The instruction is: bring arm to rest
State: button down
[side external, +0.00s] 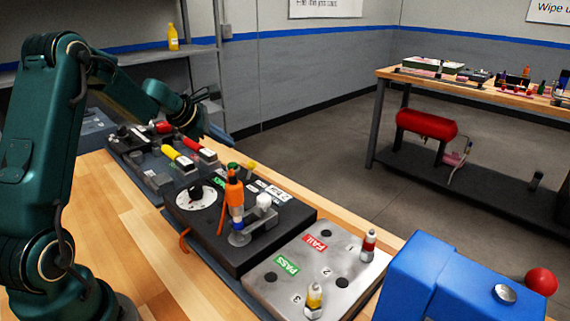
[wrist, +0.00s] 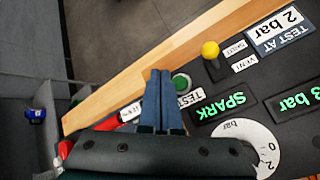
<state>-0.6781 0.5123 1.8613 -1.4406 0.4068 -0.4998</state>
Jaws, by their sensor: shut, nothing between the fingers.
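My gripper (wrist: 160,75) shows in the wrist view with its two blue fingers side by side, shut and empty. The fingers hang over the dark test panel, near a green button (wrist: 182,82) and the wood table edge. In the side view my dark green arm reaches over the back of the bench, and my gripper (side external: 215,132) is small and partly hidden there, above the red and yellow handled items. I cannot tell its exact height over the bench.
The dark test unit (side external: 285,222) carries an orange tool (side external: 234,190) and a dial (side external: 197,210). The metal PASS/FAIL plate (side external: 347,262) holds two small plugs (side external: 369,245). A blue block (side external: 450,285) stands at front right. Bare wood (side external: 130,235) lies at left.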

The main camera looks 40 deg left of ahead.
jog(key=shift+r, duration=0.8)
